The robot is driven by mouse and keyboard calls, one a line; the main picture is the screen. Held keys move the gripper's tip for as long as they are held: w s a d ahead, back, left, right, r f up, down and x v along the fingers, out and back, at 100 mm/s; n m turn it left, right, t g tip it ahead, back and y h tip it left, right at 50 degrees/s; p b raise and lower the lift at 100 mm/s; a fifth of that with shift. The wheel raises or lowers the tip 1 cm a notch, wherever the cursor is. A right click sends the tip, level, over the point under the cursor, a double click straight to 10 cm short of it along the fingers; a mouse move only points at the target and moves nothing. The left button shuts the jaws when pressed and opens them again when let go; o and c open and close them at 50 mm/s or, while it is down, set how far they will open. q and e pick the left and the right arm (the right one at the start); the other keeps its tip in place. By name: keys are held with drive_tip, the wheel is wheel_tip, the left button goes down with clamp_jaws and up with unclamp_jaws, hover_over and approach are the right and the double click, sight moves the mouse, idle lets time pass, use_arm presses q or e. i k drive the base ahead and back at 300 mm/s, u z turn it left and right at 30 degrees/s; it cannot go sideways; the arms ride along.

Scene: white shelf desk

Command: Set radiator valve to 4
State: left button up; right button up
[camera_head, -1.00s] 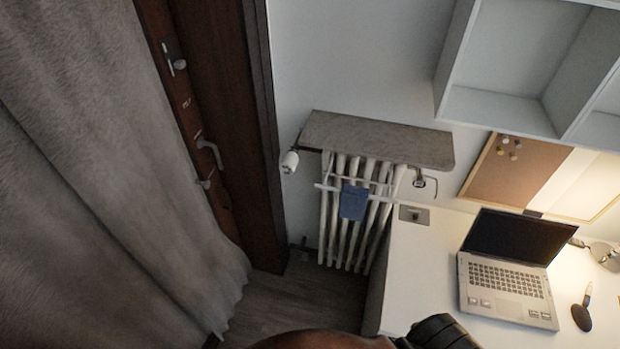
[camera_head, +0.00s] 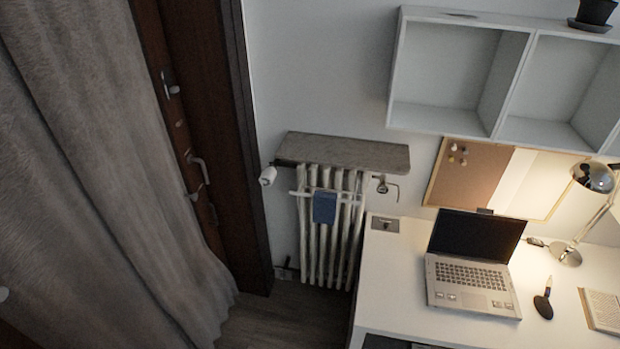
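The white radiator (camera_head: 313,245) stands against the wall between the door and the desk. A small white cylindrical valve knob (camera_head: 267,176) sticks out at its upper left corner, just under the stone-like shelf (camera_head: 345,153). The knob is too small for its numbers or setting to be read. A blue cloth (camera_head: 324,207) hangs on a white rail across the radiator's front. Neither gripper shows in the head view.
A white desk (camera_head: 390,288) at the right holds a laptop (camera_head: 472,262), a lamp (camera_head: 593,178) and a dark brush-like object (camera_head: 543,300). A grey curtain (camera_head: 90,180) and a dark wooden door (camera_head: 205,130) fill the left. Dark floor (camera_head: 285,325) lies open before the radiator.

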sight(266, 180)
drive_tip(key=u, duration=0.3)
drive_tip(key=i, duration=1)
drive_tip(key=u, duration=0.3)
